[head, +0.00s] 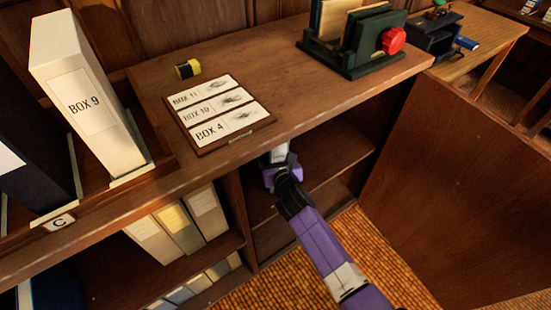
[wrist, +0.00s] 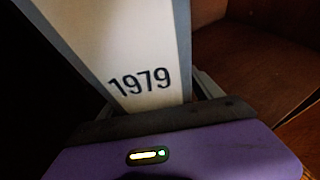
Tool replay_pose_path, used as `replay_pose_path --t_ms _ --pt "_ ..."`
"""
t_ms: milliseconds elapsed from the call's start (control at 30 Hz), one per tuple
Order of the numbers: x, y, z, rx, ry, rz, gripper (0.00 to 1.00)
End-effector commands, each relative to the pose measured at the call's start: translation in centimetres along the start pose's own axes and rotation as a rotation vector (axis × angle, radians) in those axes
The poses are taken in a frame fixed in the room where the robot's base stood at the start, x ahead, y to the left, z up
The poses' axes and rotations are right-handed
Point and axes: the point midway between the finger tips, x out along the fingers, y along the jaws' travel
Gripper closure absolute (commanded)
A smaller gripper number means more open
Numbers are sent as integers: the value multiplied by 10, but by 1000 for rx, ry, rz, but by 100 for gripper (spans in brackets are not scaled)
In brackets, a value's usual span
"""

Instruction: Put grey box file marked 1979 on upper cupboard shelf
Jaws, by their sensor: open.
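The grey box file marked 1979 (wrist: 145,50) stands close in front of my gripper in the wrist view, its pale spine label and number facing the camera. Its grey edge shows on the right of the label. My gripper (head: 281,172) reaches into the open cupboard below the counter in the head view. The jaws are open around the lower part of the file; the fingertips are mostly hidden. The file stands at the upper cupboard shelf (head: 336,150); its base and its contact with the shelf are hidden. A small pale patch beyond the gripper in the head view may be the file.
The cupboard door (head: 455,190) hangs open at right. The counter edge (head: 330,100) passes just above my arm. A divider (head: 237,215) separates the cupboard from shelves of pale files at left. The shelf right of my gripper is clear.

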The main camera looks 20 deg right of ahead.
Motion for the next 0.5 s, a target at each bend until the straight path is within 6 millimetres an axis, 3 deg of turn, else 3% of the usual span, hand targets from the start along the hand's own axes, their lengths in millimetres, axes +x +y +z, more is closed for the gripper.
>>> replay_pose_path --t_ms 167,500 --pt "-10 0 4 1 2 0 26" --pt "-75 0 6 2 2 -1 26"
